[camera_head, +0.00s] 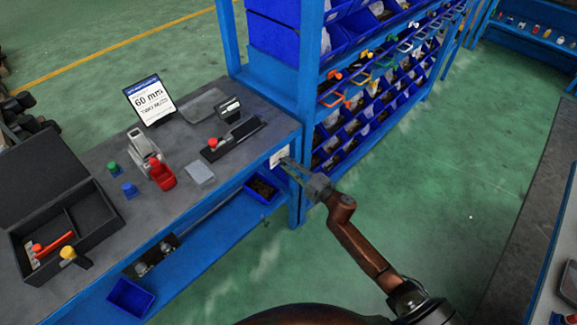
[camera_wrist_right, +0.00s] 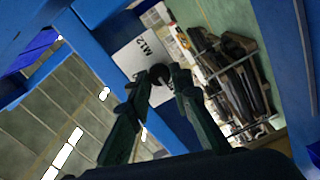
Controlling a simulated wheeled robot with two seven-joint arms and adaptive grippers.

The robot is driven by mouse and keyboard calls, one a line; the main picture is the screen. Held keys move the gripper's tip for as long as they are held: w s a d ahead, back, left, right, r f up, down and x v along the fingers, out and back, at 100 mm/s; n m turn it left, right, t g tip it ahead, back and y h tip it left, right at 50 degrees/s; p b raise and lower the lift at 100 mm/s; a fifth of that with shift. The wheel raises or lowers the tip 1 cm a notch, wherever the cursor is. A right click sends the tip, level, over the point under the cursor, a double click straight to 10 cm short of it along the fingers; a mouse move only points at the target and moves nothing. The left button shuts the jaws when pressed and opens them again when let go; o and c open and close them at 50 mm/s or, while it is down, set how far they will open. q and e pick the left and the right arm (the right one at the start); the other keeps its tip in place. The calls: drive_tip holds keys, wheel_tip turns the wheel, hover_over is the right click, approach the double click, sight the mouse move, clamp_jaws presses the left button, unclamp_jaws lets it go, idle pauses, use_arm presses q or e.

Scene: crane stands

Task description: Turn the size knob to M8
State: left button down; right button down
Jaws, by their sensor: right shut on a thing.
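The size knob (camera_wrist_right: 158,72) is a small dark round knob on a white label plate (camera_wrist_right: 134,54) fixed to a blue post. The marking M12 is readable on the plate; no M8 marking can be made out. In the head view the plate (camera_head: 279,156) sits at the bench's right end. My right gripper (camera_wrist_right: 161,79) is shut on the knob, one finger on each side. In the head view this gripper (camera_head: 288,166) reaches the plate from the right, and its tips hide the knob. Where the knob points cannot be told. My left gripper is not in view.
The workbench (camera_head: 228,172) holds a 60 mm sign (camera_head: 150,101), a red bottle (camera_head: 162,175) and an open black case (camera_head: 88,214). A blue shelf with bins (camera_head: 340,150) stands behind. Green floor is clear at right.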

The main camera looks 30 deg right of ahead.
idle(0.5)
drive_tip(key=c, duration=1.7)
unclamp_jaws()
drive_tip(key=shift+c, duration=0.2)
drive_tip(key=shift+s+d+f, duration=0.1)
drive_tip(key=shift+s+d, duration=0.1)
drive_tip(key=shift+s, duration=0.3)
drive_tip(key=v, duration=1.1)
